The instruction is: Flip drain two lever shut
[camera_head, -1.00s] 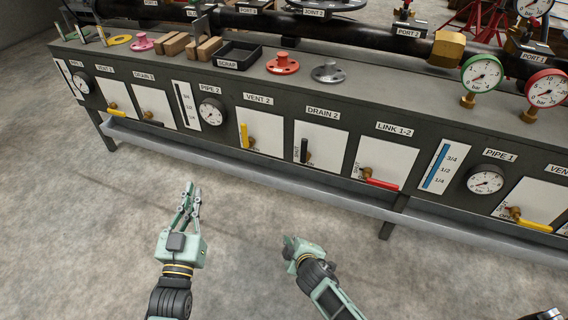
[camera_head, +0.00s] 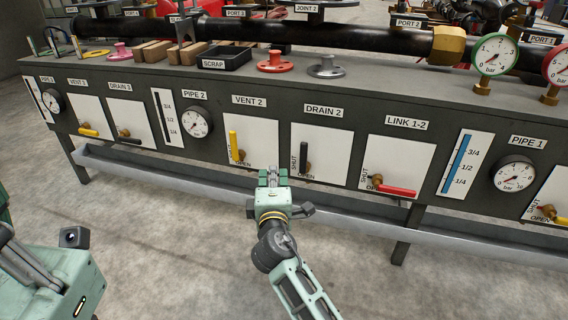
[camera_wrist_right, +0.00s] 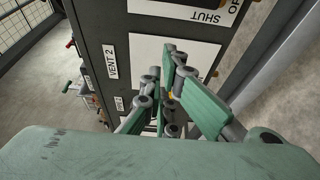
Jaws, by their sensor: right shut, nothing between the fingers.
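The DRAIN 2 lever (camera_head: 304,157) is a black handle on a white panel, standing upright beside the word SHUT, with OPEN printed below. Its brass valve body shows at its lower end. My right gripper (camera_head: 271,174) is shut and empty, below and left of this lever, near the lower edge of the bench front, apart from the lever in the picture. In the wrist view its fingers (camera_wrist_right: 168,75) are close together before the VENT 2 panel; I do not make out the DRAIN 2 lever there. My left gripper's green body (camera_head: 60,285) is at the lower left; its fingertips are unclear.
The yellow VENT 2 lever (camera_head: 234,146) stands upright left of the DRAIN 2 panel. The red LINK 1-2 lever (camera_head: 397,191) lies level to the right. A grey trough (camera_head: 340,213) runs under the bench front. The floor before it is clear.

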